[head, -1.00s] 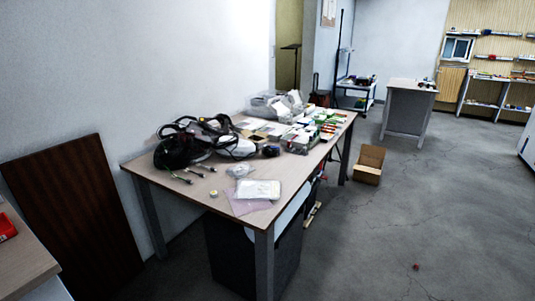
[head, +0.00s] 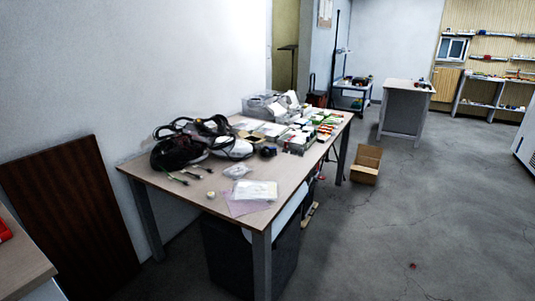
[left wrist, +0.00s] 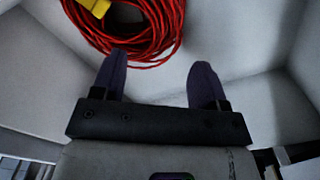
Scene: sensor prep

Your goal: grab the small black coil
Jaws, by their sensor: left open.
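In the head view, a small dark roundish item (head: 268,152) sits near the middle of the wooden table (head: 165,181); it may be the small black coil, but it is too small to be sure. A larger heap of black cable (head: 172,152) lies to its left. In the left wrist view, my left gripper (left wrist: 160,80) is open, with nothing between its two dark fingers. A red cable coil (left wrist: 160,35) with a yellow tag lies beyond the fingers, inside pale walls. No black coil shows there. My right gripper is not in view.
The table also holds a clear bag (head: 236,172), a white packet (head: 255,190) and clutter along its far half. A cardboard box (head: 366,164) stands on the floor to the right. A brown board (head: 75,215) leans at left. Much of the right floor is clear.

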